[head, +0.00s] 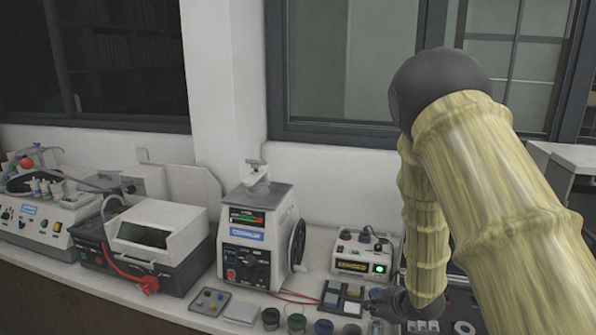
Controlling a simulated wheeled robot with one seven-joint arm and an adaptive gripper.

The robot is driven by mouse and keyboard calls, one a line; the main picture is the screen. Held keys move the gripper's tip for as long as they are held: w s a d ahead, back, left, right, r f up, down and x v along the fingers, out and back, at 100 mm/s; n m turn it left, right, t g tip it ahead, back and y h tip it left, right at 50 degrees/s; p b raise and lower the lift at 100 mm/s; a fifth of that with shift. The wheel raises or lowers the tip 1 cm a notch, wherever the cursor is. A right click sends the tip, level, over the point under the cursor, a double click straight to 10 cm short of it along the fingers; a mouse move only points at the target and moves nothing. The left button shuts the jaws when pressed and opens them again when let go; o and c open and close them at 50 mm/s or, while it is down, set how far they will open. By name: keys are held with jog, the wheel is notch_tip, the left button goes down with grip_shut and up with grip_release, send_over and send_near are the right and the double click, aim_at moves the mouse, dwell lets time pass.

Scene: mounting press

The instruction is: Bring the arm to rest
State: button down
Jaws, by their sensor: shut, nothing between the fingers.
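My arm, in a yellowish ribbed sleeve with a dark elbow, fills the right side of the head view. It is raised at the elbow, and its forearm hangs down to the bench. The fingertips are hard to make out against the dark items there. Whether it touches anything below cannot be told.
The mounting press (258,243), with a black handwheel, stands mid-bench. A small control box (363,255) with a lit green button is behind the tray. Several round cups (296,323) line the front edge. A hooded machine (157,240) stands left. The wall and windows are behind.

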jog(key=s+f+m+g+h+b, duration=0.3)
jog(key=s+f+m, duration=0.4)
jog(key=s+f, duration=1.25)
jog(key=s+f+m+g+b, duration=0.1)
jog(key=s+f, duration=0.3)
jog(key=s, duration=0.4)
jog(key=s+f+m+g+b, duration=0.1)
jog(key=s+f+m+g, duration=0.1)
jog(key=s, duration=0.7)
jog(key=s+d+f+m+g+b, duration=0.1)
jog(key=s+f+m+b, duration=0.1)
jog(key=s+f, duration=0.4)
jog(key=s+m, duration=0.1)
jog(key=s, duration=0.2)
jog(key=shift+f+g+h, duration=0.3)
jog(key=shift+f+g, duration=0.05)
jog(key=shift+g, duration=0.05)
